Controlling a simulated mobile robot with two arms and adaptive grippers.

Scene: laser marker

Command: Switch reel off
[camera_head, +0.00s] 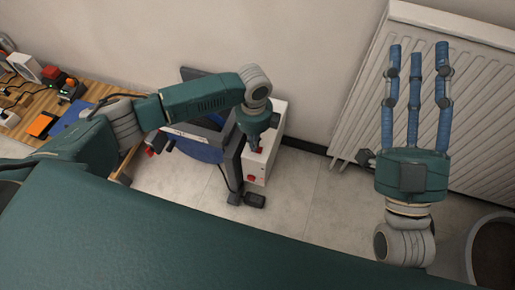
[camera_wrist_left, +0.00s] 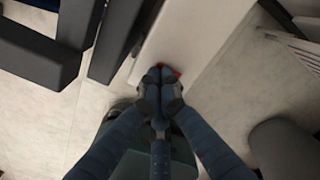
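A white box (camera_head: 277,128), the one thing here that could be the reel's unit, stands on the floor by the wall. It has a red part (camera_head: 251,178) low on its front and another red spot by my left fingertips. My left gripper (camera_head: 257,148) points down at the box. In the left wrist view its blue fingertips (camera_wrist_left: 160,74) are drawn together, right in front of a red part (camera_wrist_left: 174,72) on the white box (camera_wrist_left: 190,32). They partly hide it, and I cannot tell whether they touch. My right gripper (camera_head: 417,48) is open and empty, fingers pointing up.
A dark frame (camera_head: 233,160) with a foot stands left of the box. A wooden workbench (camera_head: 25,105) with several small items is at far left. A ribbed radiator (camera_head: 475,110) is on the right wall, with a grey bin (camera_head: 492,250) at lower right.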

